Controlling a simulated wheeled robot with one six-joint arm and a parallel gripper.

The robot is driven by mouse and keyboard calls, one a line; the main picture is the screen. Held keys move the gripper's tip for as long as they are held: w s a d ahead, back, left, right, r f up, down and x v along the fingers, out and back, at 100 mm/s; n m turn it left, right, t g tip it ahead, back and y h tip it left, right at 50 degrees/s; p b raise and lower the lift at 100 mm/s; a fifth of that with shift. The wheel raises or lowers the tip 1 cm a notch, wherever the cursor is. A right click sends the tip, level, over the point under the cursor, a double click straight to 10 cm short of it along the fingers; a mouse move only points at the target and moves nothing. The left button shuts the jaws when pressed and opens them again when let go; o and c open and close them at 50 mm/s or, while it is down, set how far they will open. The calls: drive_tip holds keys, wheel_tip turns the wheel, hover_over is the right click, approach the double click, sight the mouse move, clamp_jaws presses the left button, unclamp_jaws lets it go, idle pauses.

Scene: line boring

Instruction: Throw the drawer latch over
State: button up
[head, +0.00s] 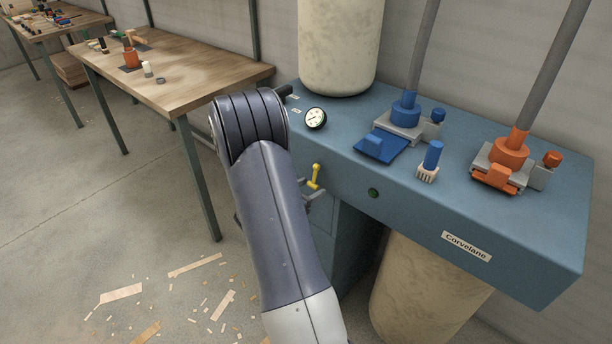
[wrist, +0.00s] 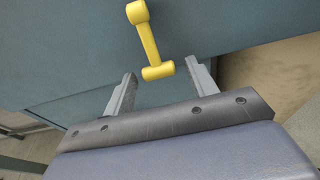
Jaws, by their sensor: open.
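The drawer latch (head: 315,177) is a small yellow lever on the front of the blue machine cabinet, just right of my arm in the head view. In the wrist view the latch (wrist: 149,40) runs from a round knob at the top to a short crossbar at the bottom. My gripper (wrist: 160,68) is open, its two grey fingers apart on either side of the crossbar's lower end. Nothing is held. I cannot tell whether a finger touches the latch. In the head view my arm hides most of the gripper.
The blue bench (head: 420,200) carries a dial gauge (head: 315,118), a blue clamp fixture (head: 403,118) and an orange one (head: 508,152). A green button (head: 373,193) is right of the latch. A wooden table (head: 175,75) stands left. Wood scraps lie on the floor.

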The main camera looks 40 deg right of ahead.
sight(311, 188)
drive_tip(key=shift+a, duration=0.1)
drive_tip(key=shift+v, duration=1.95)
drive_tip(key=shift+p+v, duration=0.3)
drive_tip(key=shift+v, duration=1.75)
drive_tip(key=shift+b+x, duration=0.3)
drive_tip(key=shift+x, duration=3.8)
drive_tip(key=shift+a, duration=0.1)
